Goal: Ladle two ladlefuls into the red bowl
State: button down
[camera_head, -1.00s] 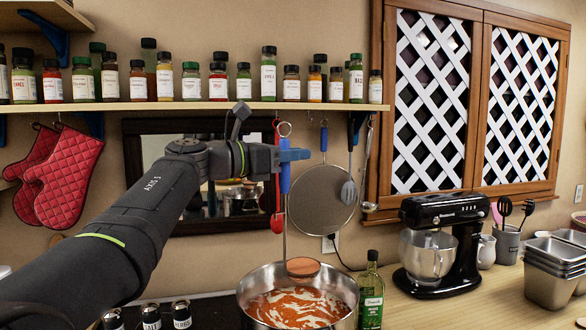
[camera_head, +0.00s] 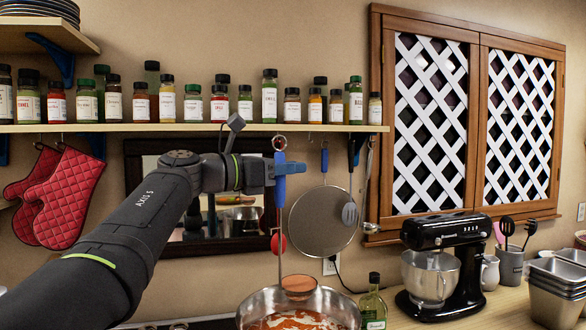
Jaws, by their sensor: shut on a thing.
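My gripper (camera_head: 284,170) is shut on the blue handle of a ladle (camera_head: 281,188). The ladle hangs upright, its thin metal shaft running down to its cup (camera_head: 298,285). The cup looks orange-brown inside, as if holding soup, and shows over the back part of the pot. The steel pot (camera_head: 252,300) stands at the bottom of the view, cut off by the frame edge. Orange-red soup with pale streaks (camera_head: 298,321) shows in it. I cannot make out a red bowl for certain.
An oil bottle (camera_head: 373,302) stands close to the pot's right. Further right are a black stand mixer (camera_head: 445,235), a utensil holder (camera_head: 510,266) and metal pans (camera_head: 558,285). A spice shelf (camera_head: 220,128) runs above my gripper. A round strainer (camera_head: 320,222) hangs behind.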

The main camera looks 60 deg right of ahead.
jog(key=s+a+v, duration=0.1)
jog(key=s+v, duration=0.1)
jog(key=v, duration=1.3)
jog(key=s+a+r+v, duration=0.1)
jog(key=s+v, duration=0.1)
jog(key=v, duration=1.3)
notch_tip(320, 180, down, 19)
jog(key=w+d+f+n+y, duration=0.2)
jog(key=w+d+n, duration=0.1)
jog(key=d, duration=0.4)
jog(key=w+d+f+n+y, duration=0.1)
jog(key=w+d+f+n, duration=0.1)
jog(key=w+d, duration=0.3)
jog(key=shift+d+n+t+y, duration=0.4)
jog(key=shift+d, duration=0.6)
dwell(1.3)
jog(key=shift+d+f, duration=0.15)
jog(key=shift+f, duration=0.05)
dwell(0.3)
